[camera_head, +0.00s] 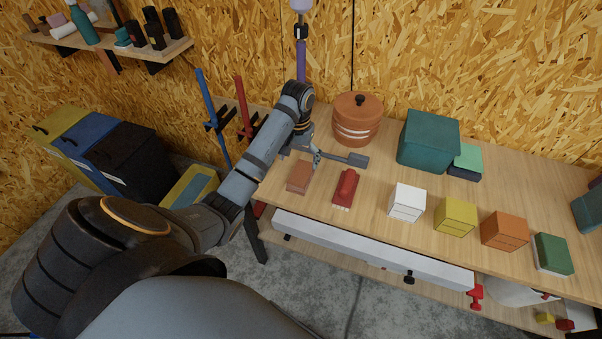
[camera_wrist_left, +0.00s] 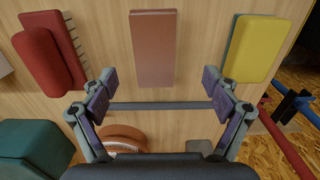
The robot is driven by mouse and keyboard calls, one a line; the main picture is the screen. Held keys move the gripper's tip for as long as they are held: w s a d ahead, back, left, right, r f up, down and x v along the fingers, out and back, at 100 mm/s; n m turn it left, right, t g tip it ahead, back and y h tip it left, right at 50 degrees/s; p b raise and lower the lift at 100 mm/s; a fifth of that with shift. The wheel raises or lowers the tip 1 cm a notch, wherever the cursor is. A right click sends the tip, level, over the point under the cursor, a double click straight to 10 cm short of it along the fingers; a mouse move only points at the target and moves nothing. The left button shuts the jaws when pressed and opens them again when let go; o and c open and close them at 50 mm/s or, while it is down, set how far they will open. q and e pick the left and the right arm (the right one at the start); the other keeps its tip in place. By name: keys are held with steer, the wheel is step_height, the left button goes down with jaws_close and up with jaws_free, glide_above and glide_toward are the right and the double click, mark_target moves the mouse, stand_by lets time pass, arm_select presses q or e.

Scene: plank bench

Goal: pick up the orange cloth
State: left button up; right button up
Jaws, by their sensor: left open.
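The orange cloth appears as a flat, folded orange-brown rectangle (camera_head: 299,177) on the bench, left of a red brush-like block. In the left wrist view it (camera_wrist_left: 153,48) lies ahead of the fingers, at the top centre, and looks unobstructed. My left gripper (camera_head: 316,160) is just behind it in the head view, with its fingers apart. In the left wrist view the open left gripper (camera_wrist_left: 160,92) has nothing clasped between its fingertips. A thin grey bar (camera_wrist_left: 160,106) crosses between the fingers there. My right gripper is not in view.
The red brush (camera_head: 346,187) lies right of the cloth. A yellow-and-green block (camera_wrist_left: 253,48) is on its other side. A lidded terracotta pot (camera_head: 357,120) and teal box (camera_head: 430,140) stand behind. White (camera_head: 407,202), yellow (camera_head: 455,215) and orange (camera_head: 505,231) boxes line the front.

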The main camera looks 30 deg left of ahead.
mark_target(301, 173)
arm_select(q)
step_height(301, 173, down, 2)
steer(key=shift+b, duration=0.35)
steer(key=shift+d+f+b, duration=0.15)
steer(key=shift+f+b, duration=0.3)
steer(key=shift+f, duration=0.05)
steer(key=shift+d+f+b, duration=0.15)
steer(key=shift+f+b, duration=0.3)
steer(key=shift+f, duration=0.05)
step_height(301, 173, down, 3)
steer(key=shift+w+d+r+p, duration=0.1)
steer(key=shift+w+p, duration=0.05)
steer(key=shift+p, duration=0.15)
steer(key=c, duration=1.2)
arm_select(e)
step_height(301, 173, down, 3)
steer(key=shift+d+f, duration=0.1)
